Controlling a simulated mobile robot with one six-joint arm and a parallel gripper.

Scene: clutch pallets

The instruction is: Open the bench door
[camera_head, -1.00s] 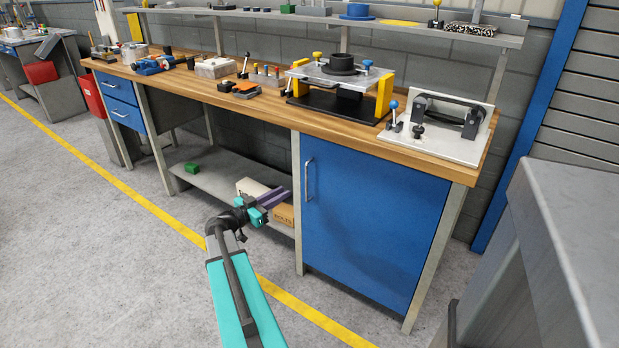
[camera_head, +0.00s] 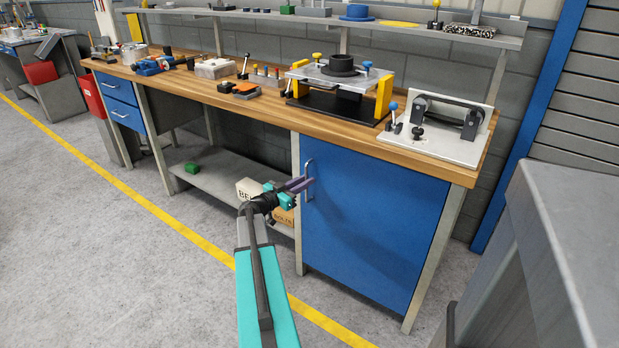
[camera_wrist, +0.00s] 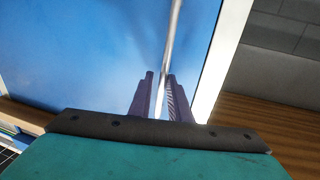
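The blue bench door (camera_head: 370,225) is closed under the right end of the workbench. Its upright silver handle (camera_head: 307,172) is near the door's left edge. My gripper (camera_head: 303,184) is at the handle's height, with its purple fingers reaching to it. In the wrist view, the handle (camera_wrist: 172,40) runs down between the two fingertips (camera_wrist: 160,90) in front of the blue door (camera_wrist: 80,55). The fingers are apart, with a gap on the left of the bar; the right finger is close to it. Whether either finger touches the bar cannot be told.
The wooden bench top (camera_head: 240,105) carries fixtures and tools. A grey cabinet (camera_head: 570,230) stands at the right foreground. The floor before the door is clear.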

